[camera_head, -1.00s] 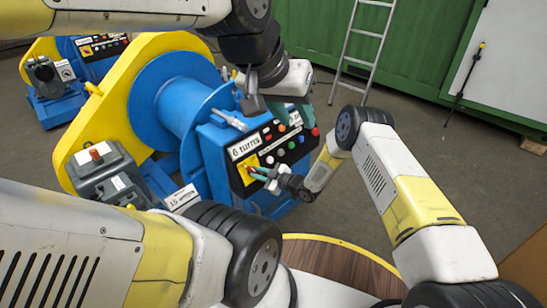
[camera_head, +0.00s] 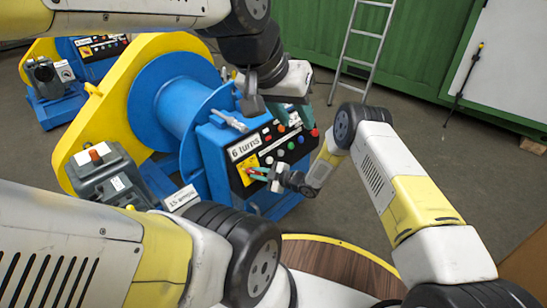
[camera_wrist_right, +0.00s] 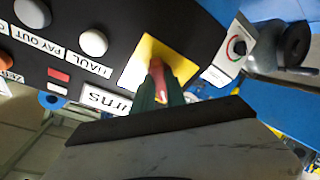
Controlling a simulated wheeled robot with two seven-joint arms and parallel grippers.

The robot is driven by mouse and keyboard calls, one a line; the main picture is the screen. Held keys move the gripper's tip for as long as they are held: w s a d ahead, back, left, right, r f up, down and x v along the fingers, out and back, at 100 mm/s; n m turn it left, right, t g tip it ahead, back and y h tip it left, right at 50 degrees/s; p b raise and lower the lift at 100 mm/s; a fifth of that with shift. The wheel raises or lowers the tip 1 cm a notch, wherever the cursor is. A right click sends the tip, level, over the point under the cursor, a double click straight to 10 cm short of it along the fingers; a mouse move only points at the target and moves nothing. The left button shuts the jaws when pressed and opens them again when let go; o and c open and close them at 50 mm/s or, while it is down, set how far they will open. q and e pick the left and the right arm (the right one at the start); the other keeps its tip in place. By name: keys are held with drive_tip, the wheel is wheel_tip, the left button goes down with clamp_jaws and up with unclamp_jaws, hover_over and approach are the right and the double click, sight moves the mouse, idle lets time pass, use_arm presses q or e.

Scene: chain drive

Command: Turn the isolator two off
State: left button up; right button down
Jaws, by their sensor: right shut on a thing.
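A red isolator handle (camera_wrist_right: 159,69) sits on a yellow plate (camera_wrist_right: 148,51) on the dark control panel of the near blue winch. The plate also shows in the head view (camera_head: 246,178). My right gripper (camera_head: 258,172) is shut on the red handle, its green fingertips around it in the right wrist view (camera_wrist_right: 155,85). The fingers partly hide the handle, so its exact angle is hard to read. My left gripper (camera_head: 294,113) hangs above the panel's upper right part, its teal fingers apart and empty. No number on this isolator is readable.
The panel (camera_head: 272,152) carries several coloured buttons and a "6 turns" label (camera_head: 245,148) close to the handle. A second winch panel (camera_head: 102,46) stands at the far left. A ladder (camera_head: 362,50) leans on the green wall. Floor at the right is clear.

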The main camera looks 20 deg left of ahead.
drive_tip(key=c, duration=1.4)
unclamp_jaws()
drive_tip(key=shift+o, duration=0.2)
drive_tip(key=v, duration=0.8)
drive_tip(key=shift+a, duration=0.1)
